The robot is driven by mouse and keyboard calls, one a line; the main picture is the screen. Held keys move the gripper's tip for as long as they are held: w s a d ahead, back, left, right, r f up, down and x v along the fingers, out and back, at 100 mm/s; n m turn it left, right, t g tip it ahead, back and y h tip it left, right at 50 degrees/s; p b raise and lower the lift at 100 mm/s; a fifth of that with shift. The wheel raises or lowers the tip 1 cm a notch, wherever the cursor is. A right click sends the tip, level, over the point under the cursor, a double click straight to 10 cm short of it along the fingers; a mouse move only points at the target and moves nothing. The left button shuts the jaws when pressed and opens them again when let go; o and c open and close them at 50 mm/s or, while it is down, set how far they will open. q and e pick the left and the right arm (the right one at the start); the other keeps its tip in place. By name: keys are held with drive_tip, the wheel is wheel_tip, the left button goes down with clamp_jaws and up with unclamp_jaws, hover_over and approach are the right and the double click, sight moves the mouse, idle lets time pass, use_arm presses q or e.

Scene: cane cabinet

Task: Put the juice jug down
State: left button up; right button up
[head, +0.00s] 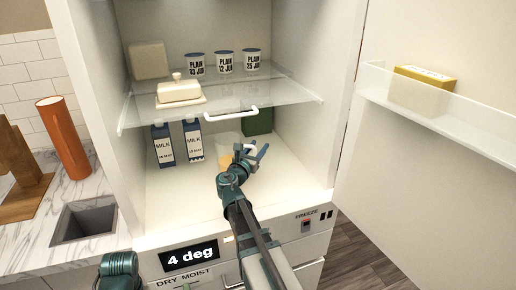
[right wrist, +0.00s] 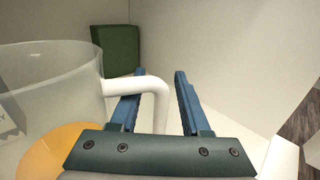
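The juice jug (head: 226,148) is clear, with orange juice low in it and a white handle. It stands upright on the fridge floor, partly hidden by my right gripper (head: 254,153). In the right wrist view the jug (right wrist: 45,85) fills the left side. Its white handle (right wrist: 157,92) comes between the two blue fingers of my right gripper (right wrist: 158,105). The fingers are apart, with a gap visible between the handle and the right finger. My left gripper is not in view; only part of my left arm shows at the bottom left.
Two milk cartons (head: 194,142) stand left of the jug, and a green box (head: 258,121) stands behind it. A glass shelf (head: 225,97) overhead holds a butter dish (head: 180,90) and several tubs. The open fridge door (head: 430,180) is at right. Fridge floor in front is clear.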

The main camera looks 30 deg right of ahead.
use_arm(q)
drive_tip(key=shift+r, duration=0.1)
use_arm(e)
drive_tip(key=shift+r, duration=0.1)
drive_tip(key=v, duration=1.2)
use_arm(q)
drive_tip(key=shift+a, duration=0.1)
use_arm(e)
drive_tip(key=shift+a, duration=0.1)
